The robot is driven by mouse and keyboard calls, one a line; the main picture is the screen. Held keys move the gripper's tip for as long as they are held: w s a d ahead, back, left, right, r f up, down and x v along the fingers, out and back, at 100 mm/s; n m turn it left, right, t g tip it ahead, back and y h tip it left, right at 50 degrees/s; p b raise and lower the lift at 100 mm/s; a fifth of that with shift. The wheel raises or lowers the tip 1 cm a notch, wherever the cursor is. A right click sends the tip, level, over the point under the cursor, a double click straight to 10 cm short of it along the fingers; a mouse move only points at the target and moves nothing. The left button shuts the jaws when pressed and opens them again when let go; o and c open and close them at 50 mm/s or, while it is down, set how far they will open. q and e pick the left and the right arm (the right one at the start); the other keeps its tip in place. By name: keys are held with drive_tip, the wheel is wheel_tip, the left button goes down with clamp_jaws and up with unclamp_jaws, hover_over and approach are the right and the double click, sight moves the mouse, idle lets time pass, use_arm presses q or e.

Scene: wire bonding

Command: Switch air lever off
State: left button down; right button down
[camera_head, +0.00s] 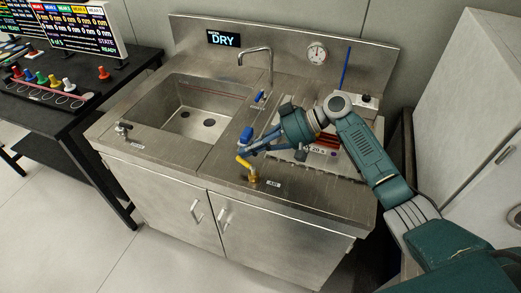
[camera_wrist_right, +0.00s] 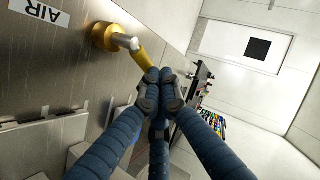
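The yellow air lever (camera_head: 244,163) stands at the front edge of the steel counter, beside the AIR label (camera_head: 274,184). Its handle slants up and to the left. My right gripper (camera_head: 241,149) reaches in from the right, with its blue fingers just behind the handle's upper end. In the right wrist view the yellow lever (camera_wrist_right: 143,58) ends right at the fingertips of my right gripper (camera_wrist_right: 160,76). The fingers are closed together; I cannot tell whether they touch the handle. My left gripper is not in view.
A sink (camera_head: 200,108) with a tap (camera_head: 256,62) is left of the lever. A blue-handled valve (camera_head: 245,134) is close behind the fingers. A gauge (camera_head: 317,53) and a DRY display (camera_head: 223,39) are at the back. A black table (camera_head: 62,118) stands left.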

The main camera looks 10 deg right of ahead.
drive_tip(key=shift+s+f, duration=0.15)
idle(0.5)
drive_tip(key=shift+s+d+p, duration=0.3)
drive_tip(key=shift+s+d, duration=0.1)
drive_tip(key=shift+d, duration=0.2)
